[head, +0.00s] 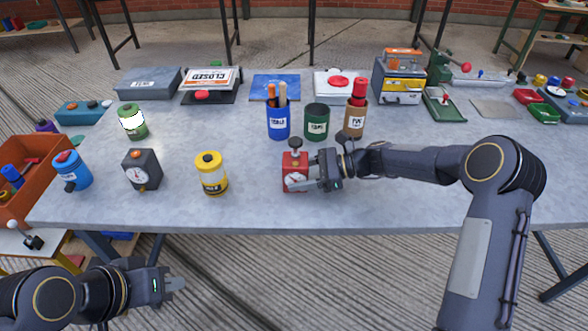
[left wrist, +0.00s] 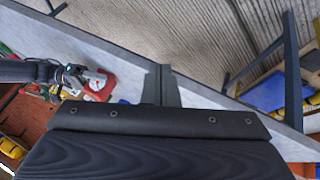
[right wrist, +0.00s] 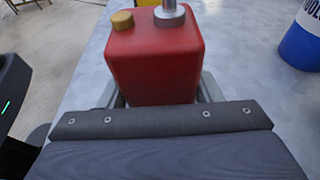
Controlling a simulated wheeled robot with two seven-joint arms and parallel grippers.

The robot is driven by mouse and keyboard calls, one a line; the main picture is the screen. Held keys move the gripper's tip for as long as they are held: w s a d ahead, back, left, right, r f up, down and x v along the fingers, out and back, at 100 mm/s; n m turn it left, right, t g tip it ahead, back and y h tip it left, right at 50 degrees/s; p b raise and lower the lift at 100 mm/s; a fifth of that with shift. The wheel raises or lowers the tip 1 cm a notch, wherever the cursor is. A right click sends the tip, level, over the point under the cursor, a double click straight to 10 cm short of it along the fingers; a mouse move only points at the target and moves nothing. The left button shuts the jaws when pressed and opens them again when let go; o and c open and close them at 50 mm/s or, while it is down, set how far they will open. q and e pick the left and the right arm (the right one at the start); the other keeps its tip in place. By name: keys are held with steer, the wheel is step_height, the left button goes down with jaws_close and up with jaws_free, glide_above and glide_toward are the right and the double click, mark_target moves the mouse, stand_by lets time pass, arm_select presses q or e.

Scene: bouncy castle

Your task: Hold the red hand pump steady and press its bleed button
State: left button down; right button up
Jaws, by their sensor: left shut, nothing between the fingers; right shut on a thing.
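The red hand pump (head: 297,160) stands upright on the grey table, with a round white dial on its front and a dark knob on a metal stem on top. In the right wrist view the pump's red body (right wrist: 155,55) fills the space between the fingers, and a small brass button (right wrist: 122,20) sits on its top beside the metal stem. My right gripper (head: 312,184) is shut on the pump's body from the right. My left gripper (head: 178,284) is shut and empty, in front of and below the table's front edge. It also shows in the left wrist view (left wrist: 161,85).
To the pump's left stand a yellow canister (head: 211,174), a dark box with a dial (head: 141,170) and a blue canister (head: 71,171). Blue (head: 279,123), green (head: 317,123) and brown (head: 354,121) cups stand behind the pump. The table front between canister and pump is clear.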

arm_select(q)
steer(key=w+d+r+m+g+h, duration=0.25)
steer(key=w+r+m, duration=0.7)
steer(key=w, duration=0.55)
steer(key=w+d+r+m+g+h, duration=0.1)
steer(key=w+d+m, duration=0.3)
steer(key=w, duration=0.3)
steer(key=w+d+r+m+g+h, duration=0.1)
steer(key=w+d+m+g, duration=0.1)
steer(key=w+d+m, duration=0.3)
steer(key=w+m, duration=0.1)
steer(key=w, duration=0.2)
steer(key=shift+w+r+h, duration=0.25)
steer(key=shift+r+h, duration=0.1)
steer(key=shift+d+f, duration=0.1)
steer(key=shift+d, duration=0.1)
